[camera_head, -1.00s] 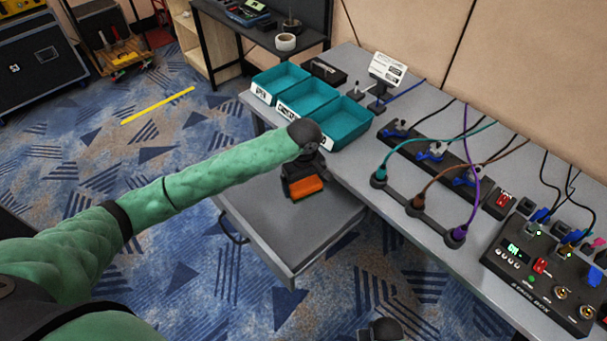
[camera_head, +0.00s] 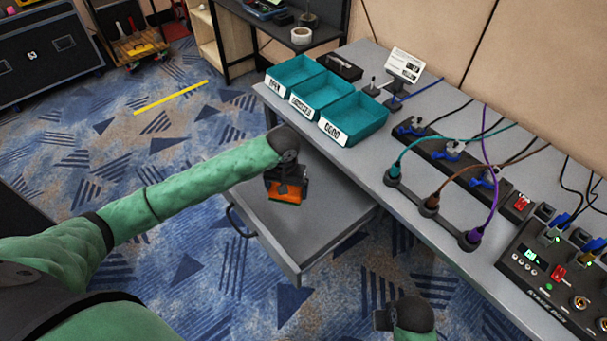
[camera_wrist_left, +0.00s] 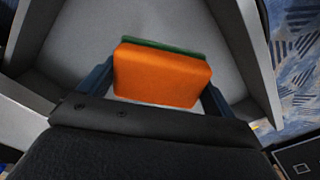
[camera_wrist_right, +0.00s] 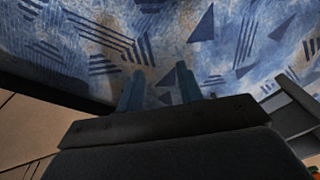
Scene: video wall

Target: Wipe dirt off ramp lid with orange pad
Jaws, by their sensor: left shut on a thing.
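The orange pad (camera_head: 285,191) is in my left gripper (camera_head: 283,188), above the open grey drawer (camera_head: 312,228) of the workbench. In the left wrist view the pad (camera_wrist_left: 162,75) is an orange block with a green layer along its far edge, clamped between the two fingers. The plain grey drawer floor (camera_wrist_left: 85,38) shows behind it; I see no clear dirt there. My right gripper (camera_wrist_right: 160,88) is empty with its fingers apart, over the carpet. It shows dark and partly cut off in the head view (camera_head: 385,319). I cannot pick out a ramp lid for certain.
Three teal bins (camera_head: 354,118) stand at the workbench's far left. A power strip (camera_head: 450,158), plugged cables and a black control box (camera_head: 560,275) fill its right side. A bare grey strip of bench (camera_head: 375,165) lies beside the drawer. Carpet is open on the left.

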